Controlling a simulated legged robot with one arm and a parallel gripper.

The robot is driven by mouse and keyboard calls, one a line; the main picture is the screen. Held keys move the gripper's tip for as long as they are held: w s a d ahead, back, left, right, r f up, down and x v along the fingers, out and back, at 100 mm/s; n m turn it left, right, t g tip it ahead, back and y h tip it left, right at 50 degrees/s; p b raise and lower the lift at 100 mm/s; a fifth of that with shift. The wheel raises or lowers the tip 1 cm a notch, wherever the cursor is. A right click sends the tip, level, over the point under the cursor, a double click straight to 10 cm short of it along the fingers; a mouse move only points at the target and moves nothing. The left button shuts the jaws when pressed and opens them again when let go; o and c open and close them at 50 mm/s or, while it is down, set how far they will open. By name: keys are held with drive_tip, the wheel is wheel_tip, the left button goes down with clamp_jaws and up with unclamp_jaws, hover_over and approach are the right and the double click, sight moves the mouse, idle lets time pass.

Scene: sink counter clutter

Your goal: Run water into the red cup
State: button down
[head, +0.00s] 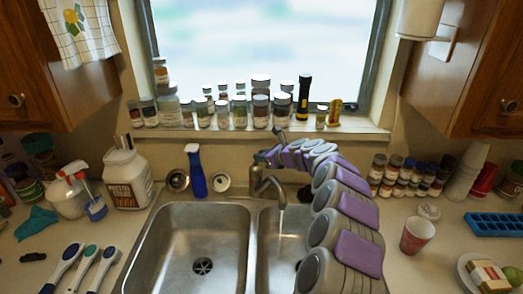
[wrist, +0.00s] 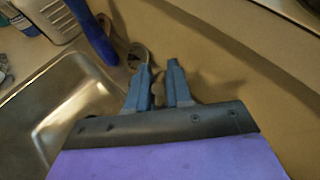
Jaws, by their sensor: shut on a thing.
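The red cup (head: 417,235) stands upright on the counter to the right of the sink, away from the tap. The faucet (head: 262,184) rises behind the sink divider, its spout over the right basin. A thin pale stream (head: 281,220), which looks like water, falls from the spout into that basin. My gripper (head: 266,157) is at the top of the faucet, by its handle (head: 279,138). In the wrist view my gripper's two blue fingers (wrist: 160,82) stand close around a narrow piece, apparently the handle, mostly hidden between them.
My arm covers much of the right basin (head: 262,250). The left basin (head: 205,250) is empty. Jars (head: 261,110) line the sill. A blue tray (head: 494,224) and stacked cups (head: 465,172) are at the right.

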drive_tip(key=shift+w+r+g+h+p, duration=0.3)
drive_tip(key=shift+r+p, duration=0.1)
drive_tip(key=shift+p, duration=1.55)
drive_tip(key=shift+a+f, duration=0.1)
drive_tip(key=c, duration=1.1)
unclamp_jaws()
drive_tip(key=shift+s, duration=0.15)
drive_tip(key=shift+c, duration=0.2)
drive_tip(key=shift+o, duration=0.2)
drive_tip(key=p+v, duration=0.2)
drive_tip(key=v, duration=1.5)
drive_tip(key=shift+d, duration=0.3)
drive_tip(key=shift+f, duration=0.1)
